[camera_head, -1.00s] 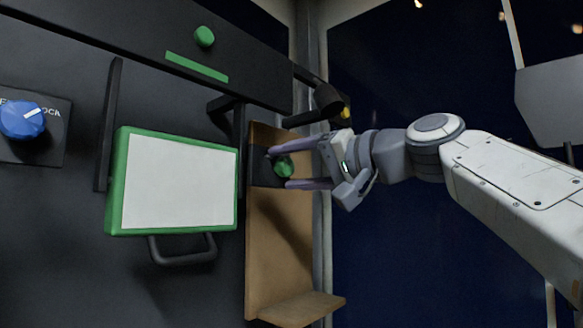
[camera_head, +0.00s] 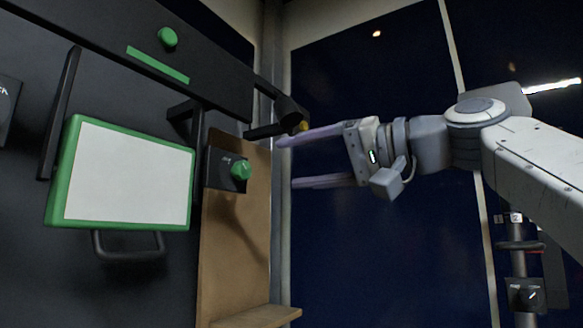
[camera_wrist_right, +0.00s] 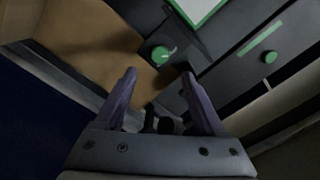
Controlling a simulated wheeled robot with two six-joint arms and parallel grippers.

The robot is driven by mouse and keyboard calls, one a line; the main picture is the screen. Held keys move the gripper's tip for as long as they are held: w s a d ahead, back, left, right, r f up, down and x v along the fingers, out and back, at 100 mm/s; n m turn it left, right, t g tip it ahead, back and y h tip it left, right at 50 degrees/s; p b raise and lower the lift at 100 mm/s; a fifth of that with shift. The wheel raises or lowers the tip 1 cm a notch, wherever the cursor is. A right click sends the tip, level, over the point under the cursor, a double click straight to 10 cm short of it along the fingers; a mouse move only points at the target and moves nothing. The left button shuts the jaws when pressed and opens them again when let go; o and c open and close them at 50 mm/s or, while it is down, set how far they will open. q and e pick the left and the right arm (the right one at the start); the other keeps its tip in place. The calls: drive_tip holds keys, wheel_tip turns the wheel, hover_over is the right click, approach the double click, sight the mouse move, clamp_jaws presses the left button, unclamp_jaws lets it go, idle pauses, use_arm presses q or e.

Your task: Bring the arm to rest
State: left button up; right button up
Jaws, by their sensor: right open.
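My right gripper (camera_head: 290,162) is open and empty, in the middle of the head view. Its two purple fingers point left, apart from each other. The green knob (camera_head: 241,170) on a small black plate lies to the left of the fingertips, with a gap between. In the right wrist view the green knob (camera_wrist_right: 162,54) shows beyond the two open fingers (camera_wrist_right: 159,82), with nothing between them. My right arm comes in from the right edge of the head view. My left gripper is not in view.
A green-framed white panel (camera_head: 128,178) with a black handle (camera_head: 128,250) is on the dark wall. A black bar with a green button (camera_head: 167,39) runs above it. A dark cylindrical fitting (camera_head: 285,115) sticks out near the upper finger. A wooden board with a ledge (camera_head: 258,316) stands below.

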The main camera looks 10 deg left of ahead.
drive_tip(key=shift+w, duration=0.1)
idle(0.3)
drive_tip(key=w+d+f+m+t+h, duration=0.1)
drive_tip(key=w+d+f+m+h, duration=0.15)
drive_tip(key=w+f, duration=0.4)
drive_tip(key=w+d+f+m+t+h, duration=0.1)
drive_tip(key=w+d+f+h, duration=0.2)
drive_tip(key=f, duration=0.7)
drive_tip(key=w+d+f+m+t+h, duration=0.1)
drive_tip(key=w+d+f+m+h, duration=0.2)
drive_tip(key=f, duration=0.5)
drive_tip(key=s+d+f+g+h, duration=0.1)
drive_tip(key=d+f+h, duration=0.3)
drive_tip(key=f, duration=0.7)
drive_tip(key=s+d+f+g+h, duration=0.15)
drive_tip(key=d+f, duration=0.45)
drive_tip(key=f, duration=0.6)
drive_tip(key=s+d+f+n+g+h, duration=0.15)
drive_tip(key=s+d+f, duration=0.25)
drive_tip(key=s+f, duration=0.45)
drive_tip(key=s+d+f+n+g+h, duration=0.1)
drive_tip(key=s+d+f+g+h, duration=0.1)
drive_tip(key=s+d+f, duration=0.45)
drive_tip(key=s+a+r+n+g+y, duration=0.1)
drive_tip(key=s+a+r+n+g, duration=0.2)
drive_tip(key=s+a+n, duration=0.4)
drive_tip(key=s+a, duration=0.8)
drive_tip(key=shift+a+n, duration=0.2)
drive_tip(key=shift+n, duration=0.1)
